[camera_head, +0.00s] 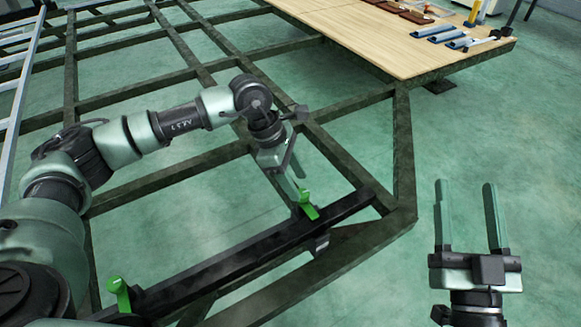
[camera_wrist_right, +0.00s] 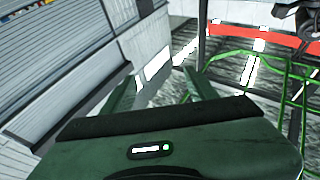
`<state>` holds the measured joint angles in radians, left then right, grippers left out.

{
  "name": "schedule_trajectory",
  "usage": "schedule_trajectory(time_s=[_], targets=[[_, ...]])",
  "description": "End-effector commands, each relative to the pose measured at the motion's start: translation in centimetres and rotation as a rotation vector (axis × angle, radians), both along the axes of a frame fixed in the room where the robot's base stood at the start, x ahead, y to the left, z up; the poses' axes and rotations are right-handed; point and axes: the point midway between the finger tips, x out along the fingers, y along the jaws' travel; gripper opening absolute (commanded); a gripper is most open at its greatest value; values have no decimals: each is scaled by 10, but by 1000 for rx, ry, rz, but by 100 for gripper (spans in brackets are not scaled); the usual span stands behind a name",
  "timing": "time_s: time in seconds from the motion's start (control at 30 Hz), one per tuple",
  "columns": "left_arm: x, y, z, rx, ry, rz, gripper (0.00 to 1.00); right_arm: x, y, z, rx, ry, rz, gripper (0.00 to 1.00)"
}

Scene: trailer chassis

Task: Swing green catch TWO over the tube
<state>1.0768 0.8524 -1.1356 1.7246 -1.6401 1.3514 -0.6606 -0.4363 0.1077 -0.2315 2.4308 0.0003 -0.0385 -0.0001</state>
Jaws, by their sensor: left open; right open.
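A black square tube (camera_head: 235,252) lies along the dark steel frame, running from lower left to right. One green catch (camera_head: 308,205) stands at the tube's right part, and another green catch (camera_head: 120,292) stands at its lower left end. No number is legible on either, so I cannot tell which is TWO. My left gripper (camera_head: 297,189) is open, pointing down with its fingertips right at the right-hand catch; whether they touch it is unclear. My right gripper (camera_head: 468,216) is open and empty over bare floor, right of the frame; its fingers also show in the right wrist view (camera_wrist_right: 160,92).
The steel chassis frame (camera_head: 404,150) has open bays with green floor below. A wooden deck (camera_head: 385,35) at the back right carries blue-handled tools (camera_head: 436,32) and brown blocks (camera_head: 407,12). A pale ladder-like rail (camera_head: 20,90) stands at far left. The floor around my right gripper is clear.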

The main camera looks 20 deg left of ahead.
Motion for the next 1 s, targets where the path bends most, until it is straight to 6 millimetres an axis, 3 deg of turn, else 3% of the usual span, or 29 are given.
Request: schedule_trajectory(time_s=[0.2,0.37,1.0], targets=[[-1,13,31,1,0,2,51,9,-3,-34,-52,190,-11,58],[-2,17,41,0,-1,1,51,10,-4,-49,-71,262,-15,58],[-2,18,42,1,1,1,51,10,-4,-53,-74,274,-16,58]])
